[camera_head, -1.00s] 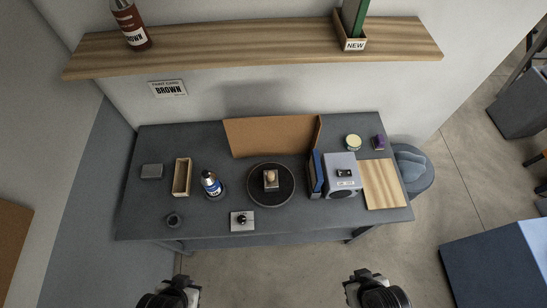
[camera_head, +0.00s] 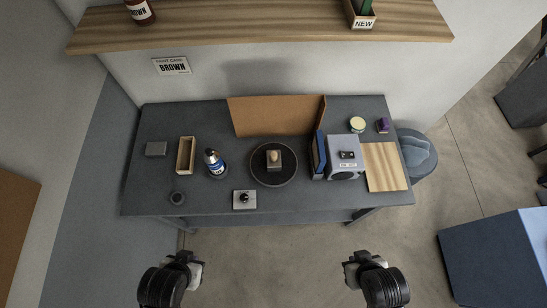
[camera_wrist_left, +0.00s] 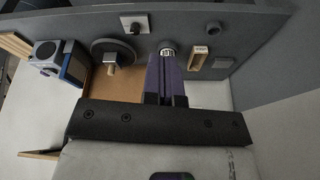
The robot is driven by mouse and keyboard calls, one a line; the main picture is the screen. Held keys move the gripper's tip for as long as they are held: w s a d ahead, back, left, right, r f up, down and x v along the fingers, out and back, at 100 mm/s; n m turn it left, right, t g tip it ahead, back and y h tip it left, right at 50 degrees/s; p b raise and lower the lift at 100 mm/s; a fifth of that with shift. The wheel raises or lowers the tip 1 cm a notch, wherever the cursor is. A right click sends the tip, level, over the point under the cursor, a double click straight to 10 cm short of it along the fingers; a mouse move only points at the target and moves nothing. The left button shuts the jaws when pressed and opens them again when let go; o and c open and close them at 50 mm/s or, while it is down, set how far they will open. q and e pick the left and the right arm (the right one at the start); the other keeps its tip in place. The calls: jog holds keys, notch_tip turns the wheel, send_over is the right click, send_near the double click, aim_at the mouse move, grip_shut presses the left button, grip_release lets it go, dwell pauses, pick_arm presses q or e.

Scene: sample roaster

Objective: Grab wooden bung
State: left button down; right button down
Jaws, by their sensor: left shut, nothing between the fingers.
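A small tan rounded piece, which looks like the wooden bung (camera_head: 274,155), sits on a grey block (camera_head: 274,166) at the middle of a round dark turntable (camera_head: 257,178) on the grey table. In the left wrist view a tan bit by the block (camera_wrist_left: 110,69) is too small to make out clearly. My left gripper (camera_head: 188,259) is shut and empty, in front of the table's near edge and left of the turntable. Its fingers (camera_wrist_left: 166,75) show together in the left wrist view. My right gripper (camera_head: 357,260) is in front of the table to the right; its jaws are unclear.
A brown panel (camera_head: 275,115) stands behind the turntable. A blue-labelled bottle (camera_head: 214,164) and wooden box (camera_head: 186,155) stand left; a grey device (camera_head: 344,160) and wooden board (camera_head: 385,166) right. A small plate with a black knob (camera_head: 244,200) lies in front. A shelf (camera_head: 250,29) hangs above.

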pick_arm(q)
jog(key=c, duration=1.8)
grip_release()
jog(key=o, duration=1)
jog(key=shift+o, duration=0.3)
